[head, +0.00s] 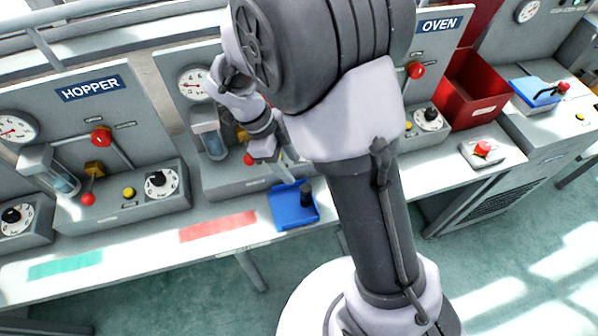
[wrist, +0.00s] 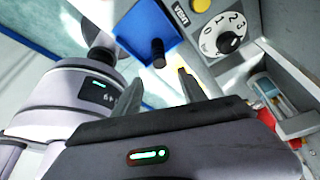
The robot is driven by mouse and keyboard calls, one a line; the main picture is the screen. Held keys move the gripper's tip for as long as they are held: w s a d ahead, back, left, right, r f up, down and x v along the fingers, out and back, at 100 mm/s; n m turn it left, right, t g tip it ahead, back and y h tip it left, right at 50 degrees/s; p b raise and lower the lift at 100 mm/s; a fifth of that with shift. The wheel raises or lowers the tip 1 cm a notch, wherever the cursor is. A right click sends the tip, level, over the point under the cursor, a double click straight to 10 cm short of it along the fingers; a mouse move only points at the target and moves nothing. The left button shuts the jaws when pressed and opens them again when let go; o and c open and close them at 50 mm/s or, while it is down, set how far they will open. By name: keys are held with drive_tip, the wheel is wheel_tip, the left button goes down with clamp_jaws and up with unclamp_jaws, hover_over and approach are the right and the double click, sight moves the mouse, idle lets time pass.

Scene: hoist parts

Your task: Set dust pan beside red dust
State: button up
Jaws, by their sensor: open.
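The blue dust pan (head: 292,212) with its upright black handle (head: 306,192) lies on the bench ledge, just right of the red dust patch (head: 218,226), with a small gap between them. In the wrist view the pan (wrist: 140,28) and its black handle (wrist: 158,52) show beyond the fingertips. My gripper (wrist: 160,82) is open and empty, its fingers apart and pointing towards the handle, with no contact visible. In the head view my arm hides part of the gripper, which is above and behind the pan.
A teal patch (head: 65,264) lies further left on the ledge. Control panels with dials, levers and red knobs (head: 101,137) stand along the back. A red bin (head: 470,88), a red button box (head: 483,152) and another blue item (head: 533,92) are at right. The floor in front is clear.

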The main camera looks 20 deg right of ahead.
drive_tip(key=s+r+n+t+y, duration=0.6)
drive_tip(key=s+r+n, duration=0.8)
drive_tip(key=r+n, duration=0.4)
drive_tip(key=shift+s+r+n+t, duration=0.35)
drive_tip(key=shift+n+t, duration=0.15)
drive_tip(key=shift+t, duration=0.4)
